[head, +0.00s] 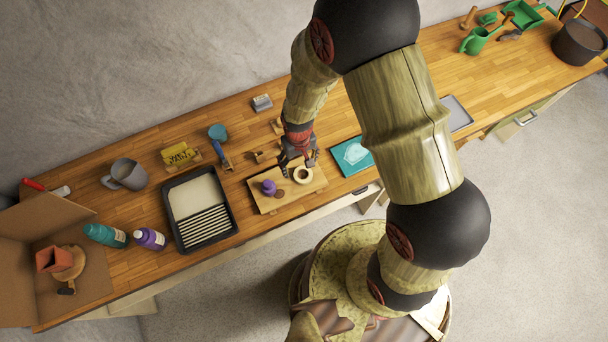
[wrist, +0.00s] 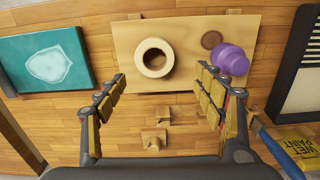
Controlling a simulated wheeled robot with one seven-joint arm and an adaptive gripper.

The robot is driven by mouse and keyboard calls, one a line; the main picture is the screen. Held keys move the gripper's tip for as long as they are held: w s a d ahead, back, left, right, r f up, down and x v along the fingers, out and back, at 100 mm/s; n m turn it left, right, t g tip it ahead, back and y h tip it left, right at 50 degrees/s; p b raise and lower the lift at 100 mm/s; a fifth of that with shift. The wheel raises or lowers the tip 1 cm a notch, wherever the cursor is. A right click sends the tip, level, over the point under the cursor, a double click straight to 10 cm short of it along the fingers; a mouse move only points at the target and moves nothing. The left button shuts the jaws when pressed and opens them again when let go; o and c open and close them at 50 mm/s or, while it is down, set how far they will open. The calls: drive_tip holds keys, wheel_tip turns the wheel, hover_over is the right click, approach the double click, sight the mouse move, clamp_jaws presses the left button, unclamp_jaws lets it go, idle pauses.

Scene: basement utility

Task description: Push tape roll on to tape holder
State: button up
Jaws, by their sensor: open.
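A cream tape roll (head: 303,174) lies flat on a light wooden board (head: 262,205) on the workbench. My gripper (head: 299,163) is open and empty above the bench, by the board's back edge. In the wrist view its fingers (wrist: 160,76) spread wide, with the roll just beyond the tips. Small wooden pieces (wrist: 153,138) stand on the bench between the fingers. I cannot tell whether one is the tape holder.
A purple object (wrist: 231,59) and a brown disc (wrist: 211,40) share the board. A teal picture (head: 351,156) lies to the right, a black paint tray (head: 234,226) to the left. A blue brush (head: 221,154) and yellow sign (head: 180,155) lie behind the tray.

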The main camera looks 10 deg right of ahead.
drive_tip(key=shift+d+f, duration=0.35)
drive_tip(key=shift+f, duration=0.5)
drive_tip(key=shift+d+f+p, duration=0.1)
drive_tip(key=shift+f+p, duration=0.45)
drive_tip(key=shift+f, duration=1.95)
drive_tip(key=c, duration=1.1)
drive_tip(key=shift+c, duration=0.8)
